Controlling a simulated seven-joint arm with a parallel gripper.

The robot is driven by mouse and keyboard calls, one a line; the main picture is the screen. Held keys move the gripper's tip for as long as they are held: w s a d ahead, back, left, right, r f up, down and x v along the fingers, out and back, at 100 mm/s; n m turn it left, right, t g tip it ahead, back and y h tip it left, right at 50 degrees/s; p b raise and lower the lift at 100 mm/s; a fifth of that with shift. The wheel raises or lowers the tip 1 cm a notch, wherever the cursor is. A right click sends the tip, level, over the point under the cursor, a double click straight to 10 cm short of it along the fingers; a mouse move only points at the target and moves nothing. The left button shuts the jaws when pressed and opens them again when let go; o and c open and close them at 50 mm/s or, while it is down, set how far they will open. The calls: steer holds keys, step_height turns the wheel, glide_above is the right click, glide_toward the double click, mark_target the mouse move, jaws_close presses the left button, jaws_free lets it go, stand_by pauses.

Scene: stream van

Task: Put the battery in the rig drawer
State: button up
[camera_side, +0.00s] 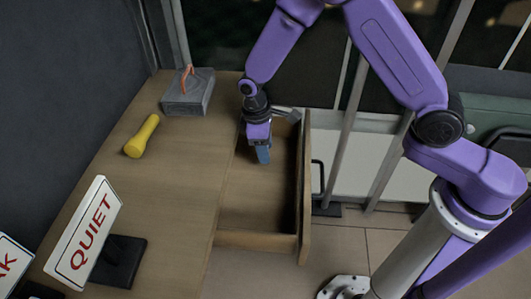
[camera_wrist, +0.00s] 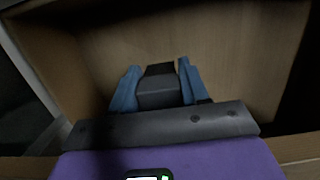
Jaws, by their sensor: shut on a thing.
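My gripper (camera_side: 263,154) points down into the open wooden rig drawer (camera_side: 258,215), near its far end. In the wrist view, its two blue fingers (camera_wrist: 157,84) are shut on a dark grey block with a black end, which I take to be the battery (camera_wrist: 158,95). The block is hidden by the fingers in the side view. The drawer's wooden inside (camera_wrist: 230,50) shows around the fingers in the wrist view. I cannot tell whether the block touches the drawer floor.
A grey box with an orange handle (camera_side: 188,97) and a yellow torch (camera_side: 142,136) sit on the wooden desk (camera_side: 165,205) left of the drawer. A QUIET sign (camera_side: 85,235) stands in front. The near part of the drawer looks empty.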

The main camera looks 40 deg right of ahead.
steer(key=shift+f, duration=1.2)
steer(key=shift+f, duration=0.15)
steer(key=o, duration=1.1)
